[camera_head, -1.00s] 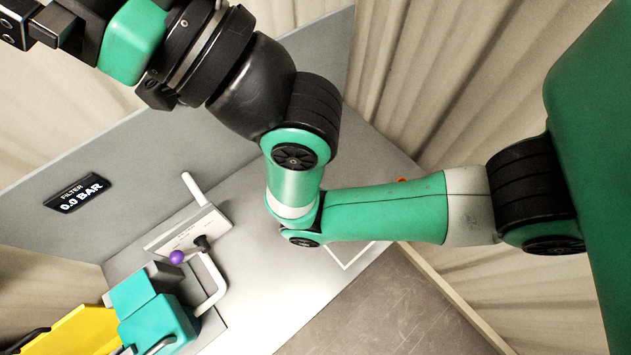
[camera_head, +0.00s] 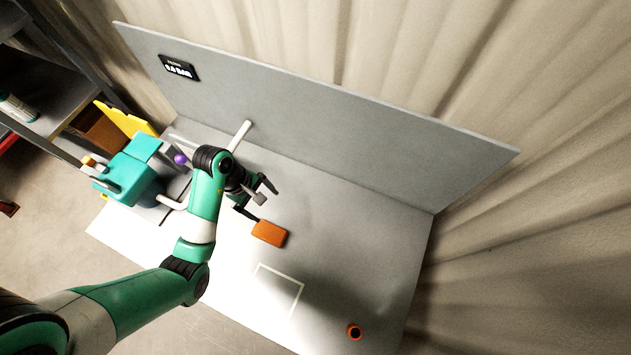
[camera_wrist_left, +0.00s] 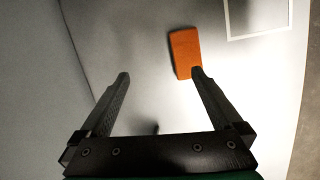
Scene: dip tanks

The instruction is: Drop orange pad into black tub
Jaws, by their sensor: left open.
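The orange pad (camera_head: 269,233) lies flat on the grey bench top in the head view. It also shows in the left wrist view (camera_wrist_left: 184,48), beyond the fingers and right of centre. My left gripper (camera_head: 264,202) is open and empty, just behind the pad in the head view. In the left wrist view the open jaws (camera_wrist_left: 160,73) are wide apart, and the right fingertip overlaps the pad's near end; I cannot tell whether they touch. I see no black tub in these frames. My right gripper is not in view.
A white square outline (camera_head: 279,289) is marked on the bench in front of the pad. A small orange ring-shaped item (camera_head: 355,331) stands near the front right. A teal machine (camera_head: 130,178) is at the left, and a grey back panel (camera_head: 330,120) closes the rear.

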